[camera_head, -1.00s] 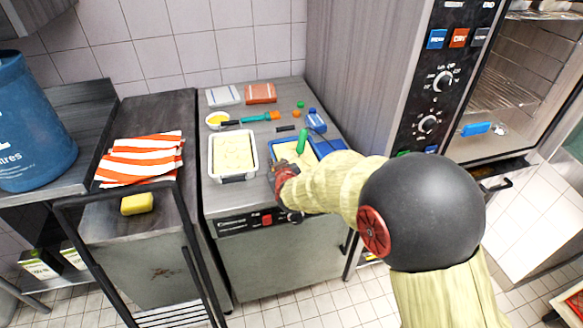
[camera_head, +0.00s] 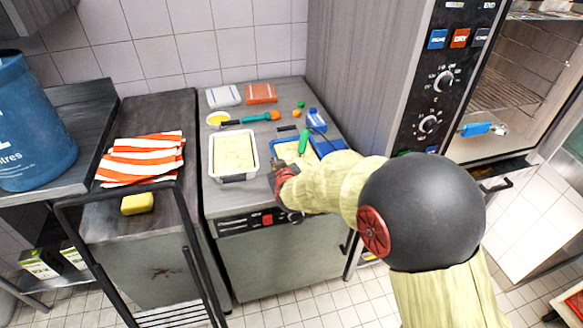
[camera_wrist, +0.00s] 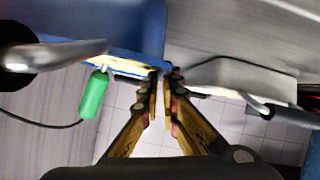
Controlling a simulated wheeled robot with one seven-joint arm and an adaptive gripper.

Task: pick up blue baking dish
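The blue baking dish (camera_head: 281,142) holds pale yellow filling and sits on the counter, right of the white dish. My arm hides its front and right parts. In the wrist view, the blue dish (camera_wrist: 130,25) fills the upper left. My gripper (camera_head: 275,166) is at the dish's front left corner. In the wrist view, the fingertips of my gripper (camera_wrist: 163,74) are close together with the dish's edge between them, and look shut on it. The exact contact is hard to see.
A white dish (camera_head: 217,160) with similar filling stands close on the left. A green-handled tool (camera_head: 303,141) with a cord lies over the blue dish. A blue bottle (camera_head: 316,120) stands behind. The oven (camera_head: 425,85) is at the right. A striped towel (camera_head: 143,158) lies left.

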